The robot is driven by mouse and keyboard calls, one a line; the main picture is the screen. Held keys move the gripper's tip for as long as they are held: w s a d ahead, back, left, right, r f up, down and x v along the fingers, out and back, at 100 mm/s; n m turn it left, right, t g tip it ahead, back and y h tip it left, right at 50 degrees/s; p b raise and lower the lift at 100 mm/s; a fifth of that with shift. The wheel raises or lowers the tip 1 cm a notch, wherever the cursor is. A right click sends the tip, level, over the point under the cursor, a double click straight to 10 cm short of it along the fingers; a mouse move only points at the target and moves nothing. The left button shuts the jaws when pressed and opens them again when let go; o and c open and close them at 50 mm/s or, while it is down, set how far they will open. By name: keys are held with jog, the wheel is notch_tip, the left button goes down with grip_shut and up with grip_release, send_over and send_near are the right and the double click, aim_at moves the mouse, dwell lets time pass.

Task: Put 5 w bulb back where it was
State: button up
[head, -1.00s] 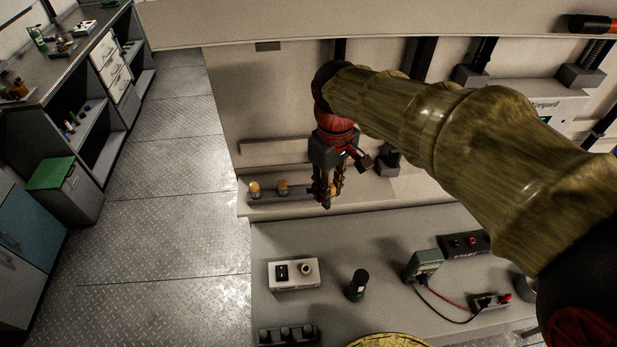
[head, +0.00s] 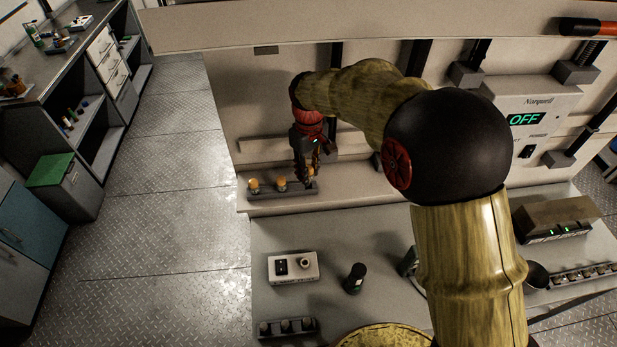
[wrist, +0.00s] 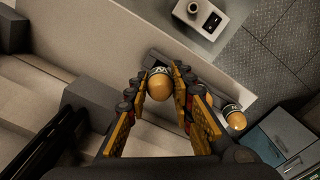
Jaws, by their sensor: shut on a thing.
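My gripper (head: 307,178) reaches down over the right end of a dark bulb rack (head: 268,196) on the ledge. In the wrist view its fingers (wrist: 159,80) are shut around an amber bulb (wrist: 158,87) with dark lettering on its pale collar. I cannot read the wattage. The fingers hide the bulb's lower end, so I cannot tell whether it sits in the rack. Two other amber bulbs, a left one (head: 254,185) and a middle one (head: 282,183), stand in the rack. One amber bulb also shows beside the right finger in the wrist view (wrist: 235,118).
A white box with a switch and a socket (head: 307,276) is on the bench, with a dark cylinder (head: 355,278) to its right. A second small rack (head: 287,328) stands at the front. A panel at right reads OFF (head: 524,119). The ledge's step is close below my gripper.

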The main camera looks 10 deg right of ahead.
jog(key=shift+w+f, duration=0.15)
jog(key=shift+f, duration=1.6)
jog(key=shift+f, duration=0.1)
jog(key=o, duration=1)
jog(key=shift+o, duration=0.3)
notch_tip(320, 180, up, 8)
jog(key=shift+f, duration=0.1)
